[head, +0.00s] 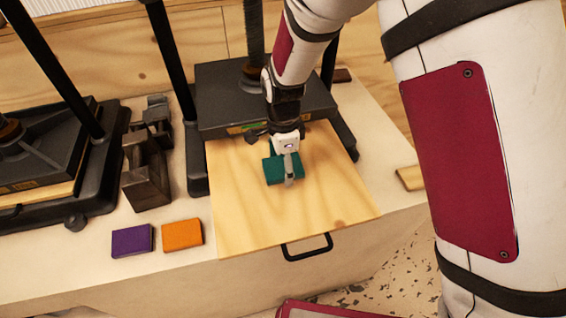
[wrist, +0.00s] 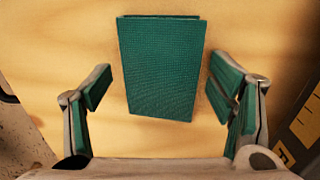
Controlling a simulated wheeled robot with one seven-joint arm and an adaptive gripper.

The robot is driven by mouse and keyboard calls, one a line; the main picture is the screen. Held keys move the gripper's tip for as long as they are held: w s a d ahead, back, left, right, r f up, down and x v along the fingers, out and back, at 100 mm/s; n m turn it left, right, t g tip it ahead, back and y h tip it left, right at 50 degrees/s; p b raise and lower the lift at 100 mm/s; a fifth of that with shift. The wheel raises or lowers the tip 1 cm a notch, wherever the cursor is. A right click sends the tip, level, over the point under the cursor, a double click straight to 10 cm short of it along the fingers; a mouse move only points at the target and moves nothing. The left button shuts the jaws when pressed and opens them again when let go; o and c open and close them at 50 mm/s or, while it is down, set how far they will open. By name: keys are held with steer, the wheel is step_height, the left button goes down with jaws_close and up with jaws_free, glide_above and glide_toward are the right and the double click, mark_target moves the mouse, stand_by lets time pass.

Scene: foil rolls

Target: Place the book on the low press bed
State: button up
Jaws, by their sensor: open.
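The green book (head: 274,174) lies on a pale wooden board (head: 250,225) that sticks out from under the right-hand press. My gripper (head: 288,165) is right above the book and partly covers it in the head view. In the wrist view the book (wrist: 160,68) lies flat on the wood (wrist: 265,30) between the fingers of my gripper (wrist: 158,88). The fingers are open, with a gap on each side of the book. Which surface the task calls the low press bed is not certain; the board under the book is part of this press.
A purple book (head: 132,241) and an orange book (head: 182,235) lie on the bench left of the board. A dark metal block (head: 146,180) stands behind them. Another press (head: 45,150) stands at the left. The board has a black handle (head: 307,246) in front.

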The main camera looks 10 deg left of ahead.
mark_target(283, 167)
step_height(283, 167, up, 12)
steer(key=b, duration=0.1)
steer(key=d+r+n, duration=0.2)
steer(key=d+r, duration=0.5)
steer(key=s+d+r+n+t, duration=0.2)
steer(key=s+d+r+n, duration=0.2)
steer(key=s+d, duration=0.4)
steer(key=s+d+r+n+t, duration=0.3)
steer(key=s+d+r+n, duration=0.2)
steer(key=s+d, duration=0.4)
steer(key=d+n, duration=0.1)
steer(key=d, duration=0.2)
steer(key=shift+d+r+n+t, duration=0.3)
steer(key=shift+d+n, duration=0.1)
